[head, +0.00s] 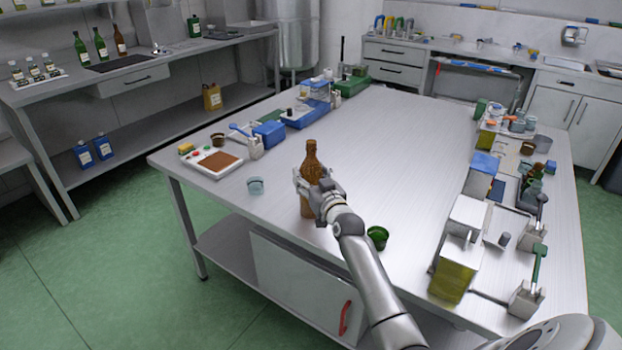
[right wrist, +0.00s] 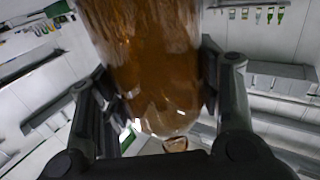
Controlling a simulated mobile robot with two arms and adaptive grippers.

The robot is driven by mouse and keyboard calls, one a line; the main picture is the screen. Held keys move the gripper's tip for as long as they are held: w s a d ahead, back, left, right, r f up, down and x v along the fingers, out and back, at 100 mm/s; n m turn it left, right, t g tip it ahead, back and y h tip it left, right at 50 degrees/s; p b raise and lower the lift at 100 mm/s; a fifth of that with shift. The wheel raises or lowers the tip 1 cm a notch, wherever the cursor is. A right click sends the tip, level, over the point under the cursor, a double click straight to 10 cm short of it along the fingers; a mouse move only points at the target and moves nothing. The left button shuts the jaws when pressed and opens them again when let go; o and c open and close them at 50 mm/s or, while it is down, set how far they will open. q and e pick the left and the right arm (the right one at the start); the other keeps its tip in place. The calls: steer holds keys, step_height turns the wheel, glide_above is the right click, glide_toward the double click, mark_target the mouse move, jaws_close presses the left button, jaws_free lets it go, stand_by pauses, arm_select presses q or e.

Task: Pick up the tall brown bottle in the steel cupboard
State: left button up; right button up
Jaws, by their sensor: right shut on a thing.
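The tall brown bottle (head: 310,160) is upright in the head view, over the left part of the steel table. My right gripper (head: 313,190) is shut around its body, and its fingers hide part of it. In the right wrist view the brown bottle (right wrist: 155,70) fills the space between the two fingers (right wrist: 160,95). I cannot tell whether its base touches the tabletop. A steel cupboard (head: 290,285) with a red handle sits under the table, and its door looks shut. My left gripper is not in view.
A scale-like tray (head: 232,172) lies at the left edge. Boxes and tools line the table's right side. The table's middle is clear.

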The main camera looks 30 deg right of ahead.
mark_target(315, 171)
steer(key=shift+r, duration=1.55)
steer(key=shift+s+a+r, duration=0.1)
steer(key=shift+s+r, duration=0.05)
steer(key=shift+r, duration=0.1)
steer(key=s+a+r, duration=0.6)
steer(key=s+r, duration=0.3)
steer(key=s, duration=0.3)
steer(key=shift+a+p, duration=0.25)
steer(key=shift+p, duration=0.1)
steer(key=shift+a+r, duration=0.1)
